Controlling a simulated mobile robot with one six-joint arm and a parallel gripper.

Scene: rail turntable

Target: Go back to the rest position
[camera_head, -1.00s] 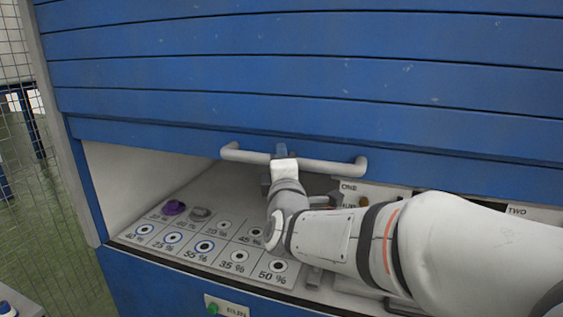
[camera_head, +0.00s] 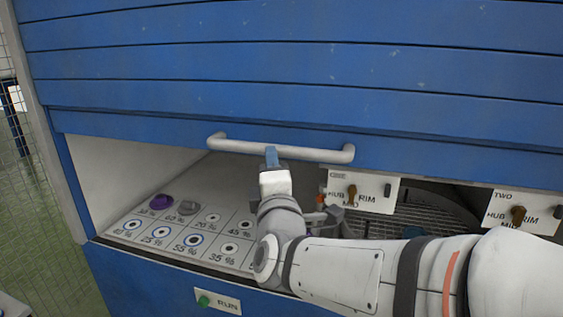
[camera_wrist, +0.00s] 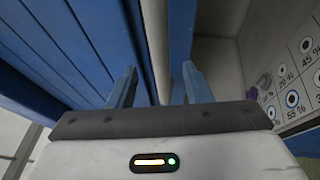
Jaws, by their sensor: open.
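My gripper (camera_head: 271,158) is at the white bar handle (camera_head: 230,144) on the lower edge of the blue slatted shutter (camera_head: 300,60). In the wrist view the two blue fingers of my gripper (camera_wrist: 158,85) stand apart, with nothing held between them. The handle (camera_wrist: 157,40) runs just beyond the fingertips there. I cannot tell whether the fingers touch it. The shutter is raised part way, leaving an opening below it. My arm hides part of the opening and the panel on the right.
A sloped panel with percent-marked spots (camera_head: 195,239) lies inside the opening, holding a purple knob (camera_head: 160,201) and a grey knob (camera_head: 188,207). Switch plates ONE (camera_head: 372,190) and TWO (camera_head: 515,212) are at right. Wire mesh stands at left.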

